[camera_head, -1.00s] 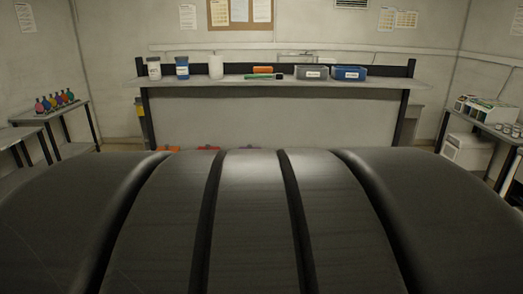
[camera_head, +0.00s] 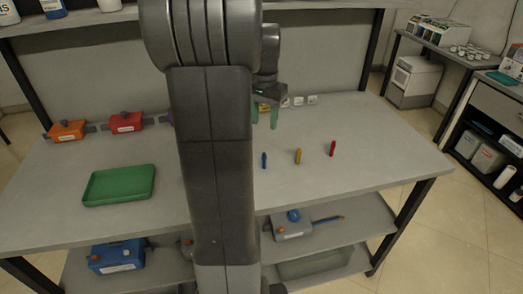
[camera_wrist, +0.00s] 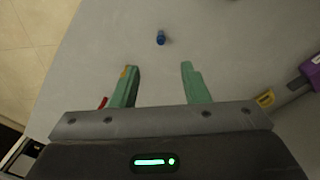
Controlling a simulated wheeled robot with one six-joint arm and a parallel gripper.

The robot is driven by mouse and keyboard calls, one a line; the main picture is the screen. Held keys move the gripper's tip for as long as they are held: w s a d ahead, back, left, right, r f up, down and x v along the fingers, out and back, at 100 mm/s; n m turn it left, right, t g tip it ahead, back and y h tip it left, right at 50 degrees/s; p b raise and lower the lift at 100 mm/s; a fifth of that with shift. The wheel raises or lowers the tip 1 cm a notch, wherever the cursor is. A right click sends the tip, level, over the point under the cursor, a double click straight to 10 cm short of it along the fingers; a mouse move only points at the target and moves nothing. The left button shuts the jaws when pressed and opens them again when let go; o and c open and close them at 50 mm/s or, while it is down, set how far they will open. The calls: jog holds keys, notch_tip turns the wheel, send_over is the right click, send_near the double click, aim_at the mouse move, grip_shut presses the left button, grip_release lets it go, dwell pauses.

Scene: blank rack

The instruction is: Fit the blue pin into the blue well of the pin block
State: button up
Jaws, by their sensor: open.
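The blue pin (camera_head: 264,160) stands upright on the grey bench, just right of my arm in the head view. It also shows in the wrist view (camera_wrist: 161,38), beyond my fingertips and roughly centred between them. My gripper (camera_head: 264,117) has green fingers pointing down, behind the blue pin in the head view. In the wrist view my gripper (camera_wrist: 159,68) is open with nothing between its fingers. I cannot make out the pin block or its blue well; my arm covers part of the bench.
A yellow pin (camera_head: 298,156) and a red pin (camera_head: 333,148) stand to the right of the blue pin. A green tray (camera_head: 119,185) lies at left. Orange (camera_head: 67,130) and red (camera_head: 126,122) boxes sit along the back. The bench's right end is clear.

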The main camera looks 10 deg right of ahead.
send_over(264, 154)
notch_tip(264, 154, down, 8)
jog(key=shift+s+f, duration=0.1)
jog(key=shift+f, duration=0.05)
jog(key=shift+w+f+p, duration=0.15)
jog(key=shift+f+p, duration=0.05)
jog(key=shift+f, duration=1.1)
jog(key=shift+w+f+p, duration=0.1)
jog(key=shift+f+p, duration=0.1)
jog(key=shift+f, duration=1.1)
grip_shut()
